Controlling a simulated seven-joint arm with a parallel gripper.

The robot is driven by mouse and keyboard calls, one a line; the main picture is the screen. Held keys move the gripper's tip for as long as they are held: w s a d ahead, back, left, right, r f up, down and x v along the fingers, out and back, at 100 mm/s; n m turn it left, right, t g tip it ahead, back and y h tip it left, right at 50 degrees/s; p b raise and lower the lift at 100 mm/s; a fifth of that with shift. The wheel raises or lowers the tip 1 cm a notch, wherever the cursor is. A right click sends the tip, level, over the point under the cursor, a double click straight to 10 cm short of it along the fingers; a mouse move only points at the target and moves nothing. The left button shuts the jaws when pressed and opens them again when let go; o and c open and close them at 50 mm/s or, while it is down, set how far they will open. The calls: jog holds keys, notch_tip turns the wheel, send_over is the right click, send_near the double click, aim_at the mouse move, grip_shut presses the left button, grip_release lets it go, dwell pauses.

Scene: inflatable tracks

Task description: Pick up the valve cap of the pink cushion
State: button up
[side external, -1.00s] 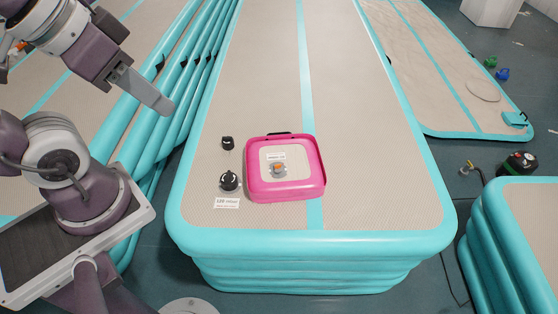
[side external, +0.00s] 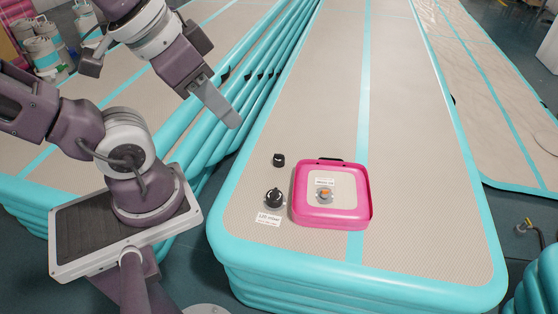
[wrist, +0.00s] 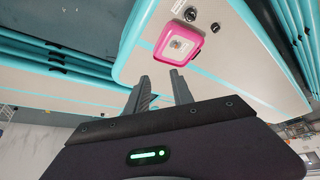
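The pink cushion (side external: 301,213) lies flat on the beige top of the inflatable track, with a pale centre panel. A small grey fitting with an orange part (side external: 325,195), which looks like the valve and its cap, sits in the middle of that panel below a small white label. The cushion also shows in the wrist view (wrist: 163,50), where the fitting is too small to make out clearly. My gripper (side external: 222,105) is raised to the left of the cushion, well apart from it. In the wrist view my gripper (wrist: 160,75) has its two fingers apart with nothing between them.
A round black knob-like part (side external: 275,198) stands left of the cushion, behind a white label (side external: 269,219). A smaller black piece (side external: 278,160) is farther back. The turquoise-edged track (side external: 330,268) has free room behind and right of the cushion. Folded turquoise tubes (side external: 225,135) lie at left.

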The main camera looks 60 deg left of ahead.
jog(key=o, duration=0.8)
jog(key=w+a+f+n, duration=0.2)
jog(key=w+a, duration=0.2)
jog(key=w, duration=0.6)
jog(key=w+a+f+n, duration=0.1)
jog(key=w+a, duration=0.2)
jog(key=w, duration=0.7)
jog(key=n+g+y, duration=0.2)
jog(key=n+y, duration=0.1)
jog(key=n, duration=0.3)
send_over(279, 155)
jog(key=s+d, duration=0.1)
jog(key=s, duration=0.1)
notch_tip(279, 155, down, 42)
jog(key=x, duration=0.7)
jog(key=shift+d, duration=0.3)
